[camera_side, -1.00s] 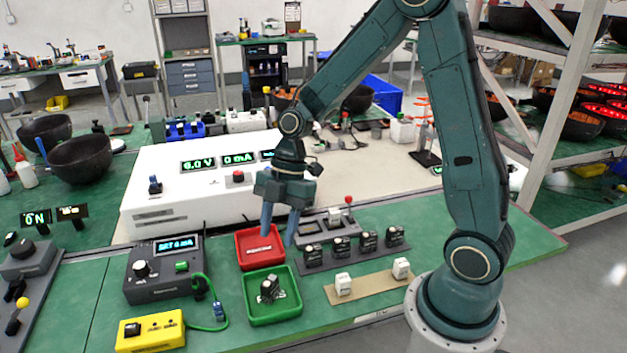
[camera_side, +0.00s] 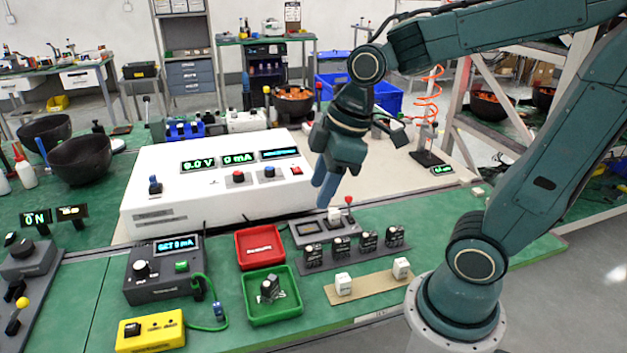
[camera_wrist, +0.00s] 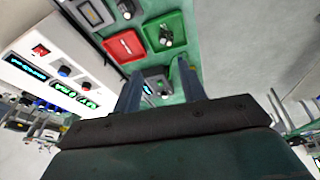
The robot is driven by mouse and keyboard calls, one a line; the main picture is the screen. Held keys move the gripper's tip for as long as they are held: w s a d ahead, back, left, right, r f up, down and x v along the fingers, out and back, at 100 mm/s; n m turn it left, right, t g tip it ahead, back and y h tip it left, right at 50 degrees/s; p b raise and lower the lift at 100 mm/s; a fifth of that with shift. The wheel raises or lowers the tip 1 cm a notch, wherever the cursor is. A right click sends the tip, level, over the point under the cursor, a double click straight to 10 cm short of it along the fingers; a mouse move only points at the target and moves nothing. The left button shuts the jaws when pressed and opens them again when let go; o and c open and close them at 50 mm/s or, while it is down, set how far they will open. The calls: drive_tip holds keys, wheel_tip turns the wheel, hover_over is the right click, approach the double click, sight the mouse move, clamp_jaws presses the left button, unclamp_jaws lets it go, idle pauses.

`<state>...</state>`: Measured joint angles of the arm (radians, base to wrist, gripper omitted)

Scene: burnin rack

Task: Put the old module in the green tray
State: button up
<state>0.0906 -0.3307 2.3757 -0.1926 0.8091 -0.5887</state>
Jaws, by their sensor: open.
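The green tray (camera_side: 272,312) sits on the green bench in the side view, and it shows in the wrist view (camera_wrist: 178,24). A dark module with a light part (camera_side: 269,289) lies inside it; it also shows in the wrist view (camera_wrist: 166,36). My gripper (camera_side: 326,196) is raised above the bench, near the right end of the white power supply, up and to the right of the tray. It is open and nothing shows between its fingers; they also show in the wrist view (camera_wrist: 160,85).
A red tray (camera_side: 259,247) sits just behind the green one. A row of several dark modules (camera_side: 340,246) stands on a grey rack to the right. Two white blocks (camera_side: 343,284) stand on a tan strip in front. The white power supply (camera_side: 160,212) and the black SET box (camera_side: 150,290) stand left.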

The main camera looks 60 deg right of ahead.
drive_tip(key=s+d+r+m+t+h, duration=0.1)
drive_tip(key=s+r+m+t, duration=0.1)
drive_tip(key=s+m, duration=0.5)
drive_tip(key=shift+s+d+r+m, duration=0.3)
drive_tip(key=shift+s+r, duration=0.1)
drive_tip(key=shift+r, duration=0.35)
